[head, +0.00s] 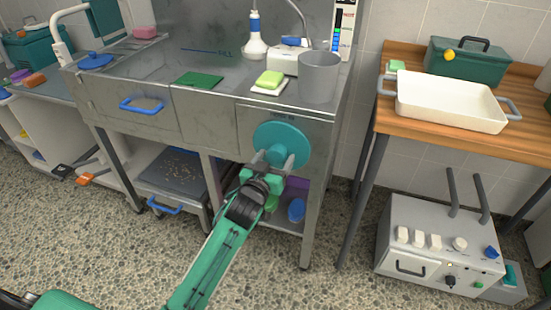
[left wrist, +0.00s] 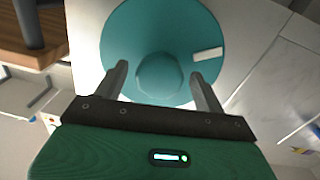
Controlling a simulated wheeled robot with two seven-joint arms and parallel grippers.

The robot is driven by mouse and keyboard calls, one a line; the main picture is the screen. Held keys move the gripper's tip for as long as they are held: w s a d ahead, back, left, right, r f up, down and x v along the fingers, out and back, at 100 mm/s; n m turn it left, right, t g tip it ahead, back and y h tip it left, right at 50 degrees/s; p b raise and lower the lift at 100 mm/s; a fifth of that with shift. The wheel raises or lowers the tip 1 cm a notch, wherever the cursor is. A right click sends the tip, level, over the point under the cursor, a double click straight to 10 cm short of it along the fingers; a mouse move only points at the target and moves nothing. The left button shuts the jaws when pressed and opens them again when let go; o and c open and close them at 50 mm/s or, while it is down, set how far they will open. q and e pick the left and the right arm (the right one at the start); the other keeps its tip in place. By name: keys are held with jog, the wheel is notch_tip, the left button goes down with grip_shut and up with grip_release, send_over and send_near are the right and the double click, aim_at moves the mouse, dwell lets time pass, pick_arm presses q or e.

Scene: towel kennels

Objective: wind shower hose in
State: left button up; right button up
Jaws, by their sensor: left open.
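A round teal reel disc (head: 281,140) is mounted on the front of the steel wash tub, at its right end. My left gripper (head: 274,161) is open in front of the disc. In the left wrist view its fingers (left wrist: 160,82) stand one on each side of the knob, with gaps showing. A shower hose (head: 297,15) curves above the tub's back. My right gripper is not seen.
The steel tub (head: 215,110) holds a grey bucket (head: 319,77), a yellow-green soap (head: 270,79) and a green pad (head: 200,80). A wooden table (head: 440,125) with a white tray (head: 450,97) stands right. A grey switch box (head: 437,245) sits on the floor.

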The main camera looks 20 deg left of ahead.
pick_arm(q)
jog(key=shift+w, duration=0.5)
jog(key=c, duration=1.4)
jog(key=shift+o, duration=0.2)
